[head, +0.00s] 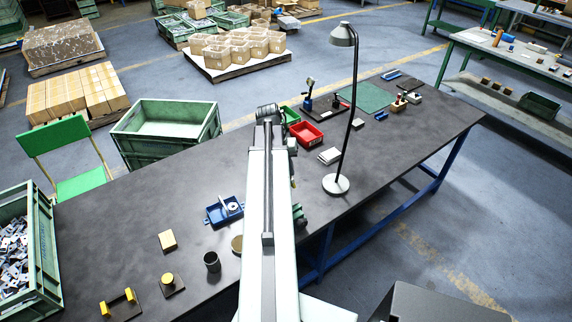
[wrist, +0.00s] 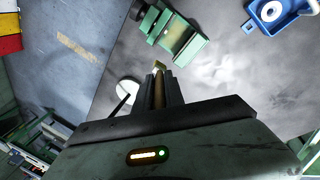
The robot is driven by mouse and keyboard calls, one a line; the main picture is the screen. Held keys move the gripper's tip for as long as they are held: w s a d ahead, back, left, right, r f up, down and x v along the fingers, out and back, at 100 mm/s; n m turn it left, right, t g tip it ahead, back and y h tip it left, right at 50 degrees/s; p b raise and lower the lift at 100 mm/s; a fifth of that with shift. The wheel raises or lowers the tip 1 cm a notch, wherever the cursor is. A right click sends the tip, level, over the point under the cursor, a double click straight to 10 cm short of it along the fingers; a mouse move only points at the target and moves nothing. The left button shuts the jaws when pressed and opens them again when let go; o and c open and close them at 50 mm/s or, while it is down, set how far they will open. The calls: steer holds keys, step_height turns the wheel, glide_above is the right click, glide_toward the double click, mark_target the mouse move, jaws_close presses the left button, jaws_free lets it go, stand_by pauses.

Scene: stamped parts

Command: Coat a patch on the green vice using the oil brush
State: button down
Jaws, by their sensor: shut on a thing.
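The green vice (wrist: 176,36) shows in the wrist view, just beyond my gripper. In the head view only a part of the vice (head: 298,214) shows at the right edge of my arm; the rest is hidden. My gripper (wrist: 159,82) is shut on the oil brush (wrist: 158,92), a slim tan stick with a yellowish end pointing towards the vice. I cannot tell whether the brush end touches the vice. In the head view my arm hides most of my gripper and the brush. No coated patch can be made out on the vice.
A desk lamp (head: 336,184) stands on the dark bench (head: 110,222) right of my arm. A blue tray (head: 224,212) lies to the left, with a dark cup (head: 212,262) nearer. A red bin (head: 306,132) stands farther back. The bench's left middle is clear.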

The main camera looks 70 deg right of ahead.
steer(key=m, duration=0.2)
steer(key=r+m, duration=0.1)
steer(key=m, duration=0.1)
steer(key=a+m+g, duration=0.1)
steer(key=m, duration=0.1)
steer(key=shift+w+r+p, duration=0.15)
steer(key=shift+r+p, duration=0.15)
steer(key=shift+r, duration=0.05)
step_height(320, 180, down, 5)
steer(key=b, duration=0.5)
